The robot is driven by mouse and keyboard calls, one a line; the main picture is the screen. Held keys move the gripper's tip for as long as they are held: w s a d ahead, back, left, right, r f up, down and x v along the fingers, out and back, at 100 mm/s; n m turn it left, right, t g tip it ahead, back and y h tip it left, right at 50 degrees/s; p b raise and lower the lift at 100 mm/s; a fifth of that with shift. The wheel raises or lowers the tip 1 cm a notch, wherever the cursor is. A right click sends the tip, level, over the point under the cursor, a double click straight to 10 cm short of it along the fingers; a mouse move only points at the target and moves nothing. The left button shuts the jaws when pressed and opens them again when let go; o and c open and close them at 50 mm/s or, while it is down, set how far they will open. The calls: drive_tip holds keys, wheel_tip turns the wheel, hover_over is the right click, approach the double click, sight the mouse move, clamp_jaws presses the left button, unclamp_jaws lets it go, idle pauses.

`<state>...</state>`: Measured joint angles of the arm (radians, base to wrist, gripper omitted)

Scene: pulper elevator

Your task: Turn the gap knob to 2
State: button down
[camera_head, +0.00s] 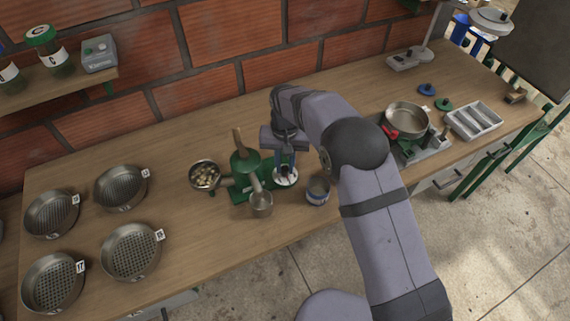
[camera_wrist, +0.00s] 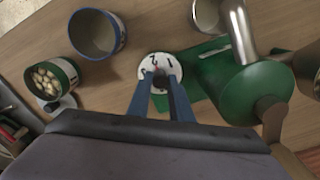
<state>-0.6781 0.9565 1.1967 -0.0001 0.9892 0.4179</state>
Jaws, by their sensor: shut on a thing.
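The green pulper (camera_head: 245,161) stands on the wooden bench, with a white round gap dial (camera_head: 287,180) on its right side. In the wrist view the dial (camera_wrist: 148,70) shows a 2 near its top and a 1 to the right. My gripper (camera_head: 285,166) points down over the dial. In the wrist view its blue fingers (camera_wrist: 160,84) are shut on the gap knob (camera_wrist: 159,88) in the dial's middle. A small red mark shows close to the 2. The fingers hide the lower dial and most of the knob, so the exact pointer angle is hard to read.
Several numbered sieves (camera_head: 131,250) are at the left. A scale with a pan (camera_head: 407,121) and a grey tray (camera_head: 474,121) are at the right.

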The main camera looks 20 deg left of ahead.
sight(286, 168)
drive_tip(key=shift+r, duration=0.1)
drive_tip(key=c, duration=1.6)
unclamp_jaws()
drive_tip(key=shift+r+b, duration=1)
drive_tip(key=shift+r, duration=2.65)
drive_tip(key=shift+d, duration=0.1)
